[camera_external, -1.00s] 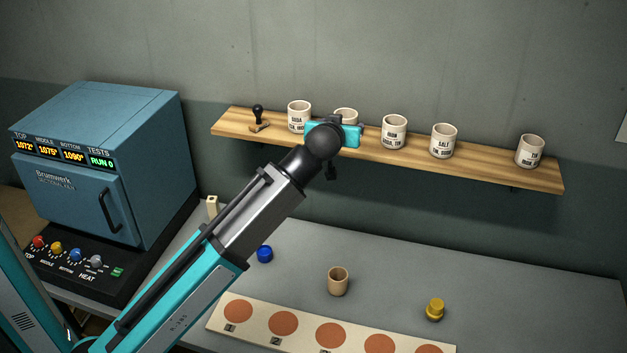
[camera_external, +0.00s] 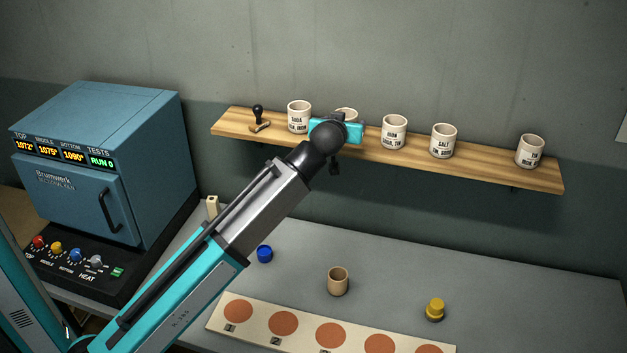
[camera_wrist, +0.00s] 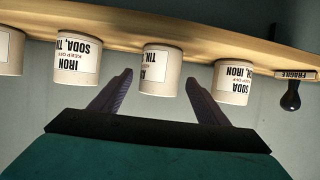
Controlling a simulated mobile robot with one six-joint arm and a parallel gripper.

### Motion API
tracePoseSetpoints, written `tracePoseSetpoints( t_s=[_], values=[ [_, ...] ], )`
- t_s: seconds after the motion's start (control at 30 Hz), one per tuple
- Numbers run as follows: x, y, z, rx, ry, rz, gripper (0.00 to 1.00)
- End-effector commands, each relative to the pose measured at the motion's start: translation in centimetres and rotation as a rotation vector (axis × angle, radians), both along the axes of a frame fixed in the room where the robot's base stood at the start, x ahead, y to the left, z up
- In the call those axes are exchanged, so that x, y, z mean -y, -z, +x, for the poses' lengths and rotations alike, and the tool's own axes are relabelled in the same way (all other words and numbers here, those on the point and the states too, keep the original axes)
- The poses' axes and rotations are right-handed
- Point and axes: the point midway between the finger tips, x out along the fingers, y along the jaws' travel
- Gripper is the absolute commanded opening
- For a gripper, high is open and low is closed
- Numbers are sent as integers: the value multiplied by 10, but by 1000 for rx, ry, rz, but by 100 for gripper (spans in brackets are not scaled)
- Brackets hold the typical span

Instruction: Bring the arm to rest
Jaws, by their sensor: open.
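My arm reaches up from the lower left in the external view. My gripper (camera_external: 336,130) is in front of the shelf. In the wrist view my gripper (camera_wrist: 159,88) has its two dark fingers spread wide with nothing held. That view is upside down. A white labelled jar (camera_wrist: 160,70) shows between the fingers, apart from both; its distance from the fingertips is hard to tell. In the external view this jar (camera_external: 346,111) is mostly hidden behind my gripper.
The wooden shelf (camera_external: 480,169) holds several labelled jars and a black-handled stamp (camera_external: 259,117). A blue kiln (camera_external: 100,150) stands left. The bench below holds a beige cup (camera_external: 338,281), blue (camera_external: 264,254) and yellow (camera_external: 435,309) pieces, and a board with clay discs (camera_external: 255,333).

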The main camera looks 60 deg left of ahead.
Motion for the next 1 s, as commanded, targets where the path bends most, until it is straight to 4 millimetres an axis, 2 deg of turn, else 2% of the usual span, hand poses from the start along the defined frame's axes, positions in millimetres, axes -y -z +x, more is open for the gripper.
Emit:
tracePoseSetpoints(
  t_s=[0.5, 1.0],
  values=[
    [-44, 24, 40, -1, 0, -2, 69],
    [-51, 29, 46, 0, 1, -2, 69]
  ],
)
